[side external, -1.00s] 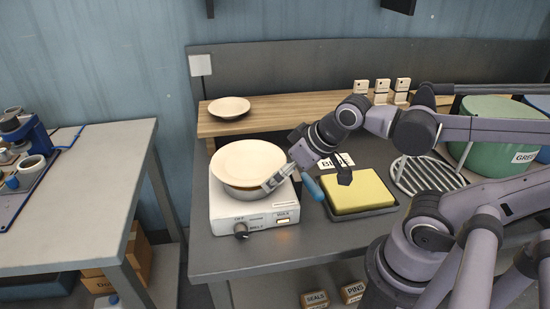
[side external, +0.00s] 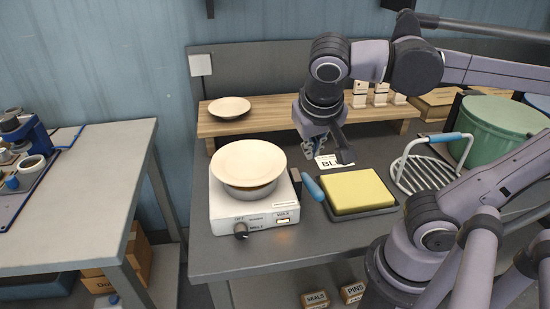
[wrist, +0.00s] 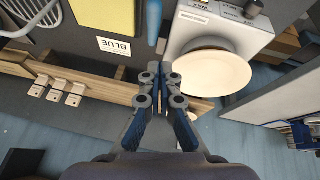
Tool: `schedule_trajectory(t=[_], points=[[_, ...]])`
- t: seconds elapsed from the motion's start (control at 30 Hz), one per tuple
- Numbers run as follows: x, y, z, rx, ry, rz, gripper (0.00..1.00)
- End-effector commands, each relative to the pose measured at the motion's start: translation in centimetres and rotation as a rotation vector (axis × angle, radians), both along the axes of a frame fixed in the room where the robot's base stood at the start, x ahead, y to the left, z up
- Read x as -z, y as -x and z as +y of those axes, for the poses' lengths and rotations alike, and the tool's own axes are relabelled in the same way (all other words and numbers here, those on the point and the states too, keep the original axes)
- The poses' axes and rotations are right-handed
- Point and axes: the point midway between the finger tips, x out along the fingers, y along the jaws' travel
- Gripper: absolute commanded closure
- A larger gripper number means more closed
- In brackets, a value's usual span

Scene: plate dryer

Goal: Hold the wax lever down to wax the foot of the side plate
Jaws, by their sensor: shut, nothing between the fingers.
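A cream plate (side external: 248,160) lies over a round metal pan (side external: 252,190) on a white heater box (side external: 252,213) with a dark knob (side external: 241,230). The plate also shows in the wrist view (wrist: 212,76). A blue handle (side external: 313,188), which may be the wax lever, slants beside the box's right side; it also shows in the wrist view (wrist: 153,22). My gripper (side external: 314,150) is shut and empty, pointing down behind and right of the plate, apart from plate and handle. In the wrist view my fingers (wrist: 160,68) are together. The plate's foot is hidden.
A yellow pad (side external: 357,191) in a dark tray lies right of the handle. A second plate (side external: 229,107) is on the wooden shelf (side external: 270,121) behind. A wire rack (side external: 428,174) and green tub (side external: 497,127) stand at right. The front tabletop is clear.

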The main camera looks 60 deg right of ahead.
Motion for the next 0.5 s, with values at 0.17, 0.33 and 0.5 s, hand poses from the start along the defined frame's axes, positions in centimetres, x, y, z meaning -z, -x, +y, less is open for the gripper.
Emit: schedule_trajectory(t=[0.17,0.33,0.5], points=[[-1.06,0.41,-0.22,0.057,0.027,-0.011,1.00],[-1.16,0.46,-0.28,0.065,0.030,-0.013,1.00],[-1.11,0.45,-0.27,0.064,0.029,-0.014,1.00]])
